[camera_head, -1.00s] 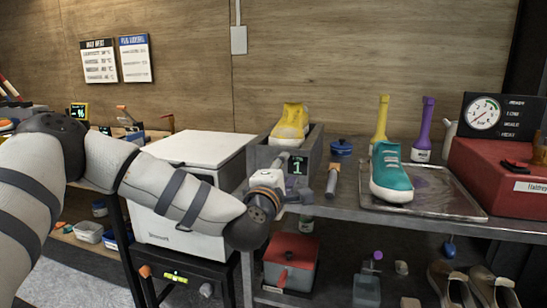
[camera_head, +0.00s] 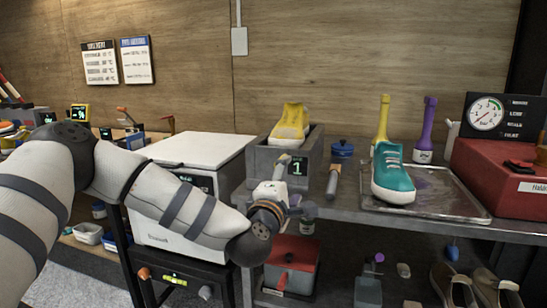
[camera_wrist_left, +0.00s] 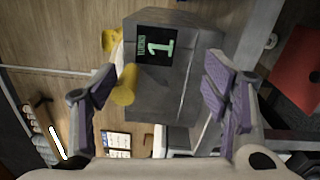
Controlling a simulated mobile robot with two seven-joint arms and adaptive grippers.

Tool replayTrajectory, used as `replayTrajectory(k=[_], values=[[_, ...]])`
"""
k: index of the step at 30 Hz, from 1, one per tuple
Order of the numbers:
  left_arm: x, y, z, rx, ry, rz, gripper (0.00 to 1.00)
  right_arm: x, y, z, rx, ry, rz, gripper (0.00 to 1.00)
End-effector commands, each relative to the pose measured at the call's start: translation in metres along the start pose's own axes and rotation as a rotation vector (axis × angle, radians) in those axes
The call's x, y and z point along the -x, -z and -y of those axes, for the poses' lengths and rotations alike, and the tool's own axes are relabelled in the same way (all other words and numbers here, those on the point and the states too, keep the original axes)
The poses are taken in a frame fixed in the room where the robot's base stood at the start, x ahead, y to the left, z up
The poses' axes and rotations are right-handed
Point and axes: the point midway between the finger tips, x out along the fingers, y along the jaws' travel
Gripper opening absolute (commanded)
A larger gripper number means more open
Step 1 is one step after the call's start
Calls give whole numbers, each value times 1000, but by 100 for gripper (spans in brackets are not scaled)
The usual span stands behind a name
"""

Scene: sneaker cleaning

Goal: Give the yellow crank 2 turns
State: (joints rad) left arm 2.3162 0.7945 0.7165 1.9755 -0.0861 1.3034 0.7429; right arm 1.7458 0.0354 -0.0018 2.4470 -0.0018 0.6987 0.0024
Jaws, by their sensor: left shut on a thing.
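A grey box (camera_head: 263,158) stands on the bench with a yellow shoe (camera_head: 290,122) in its top. Its small display (camera_head: 297,167) reads 1, and the display shows sideways in the left wrist view (camera_wrist_left: 157,48). The yellow crank (camera_wrist_left: 125,86) shows as a short yellow knob in front of the box in the left wrist view, between the purple finger pads. In the head view the gripper hides the crank. My right gripper is out of view.
A white appliance (camera_head: 198,150) stands left of the box. An orange-handled tool (camera_head: 333,180) and a blue-lidded pot (camera_head: 342,150) lie to its right. A teal sneaker (camera_head: 393,178) sits on a metal tray (camera_head: 455,203). A red box (camera_head: 292,262) is on the shelf below.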

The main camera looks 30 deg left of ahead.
Motion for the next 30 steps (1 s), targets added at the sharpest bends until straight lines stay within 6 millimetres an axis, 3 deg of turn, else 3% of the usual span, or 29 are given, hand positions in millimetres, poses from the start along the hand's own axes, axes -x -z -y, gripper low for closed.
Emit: replayTrajectory(k=[1, 3, 5, 11, 15, 18, 30], values=[[1, 11, 24, -3, 37, -23, 63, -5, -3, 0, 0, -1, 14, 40], [1, 12, 28, -2, 36, -23, 69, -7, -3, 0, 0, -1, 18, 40], [1, 12, 27, -1, 34, -22, 68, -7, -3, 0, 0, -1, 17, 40], [1, 9, 22, -1, 24, -16, 37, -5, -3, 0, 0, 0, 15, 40], [1, 10, 28, -2, 25, -14, 13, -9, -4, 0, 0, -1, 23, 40], [1, 11, 36, -2, 24, -13, 0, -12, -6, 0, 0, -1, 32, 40], [1, 14, 37, -1, 18, -11, 0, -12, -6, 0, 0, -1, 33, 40]])
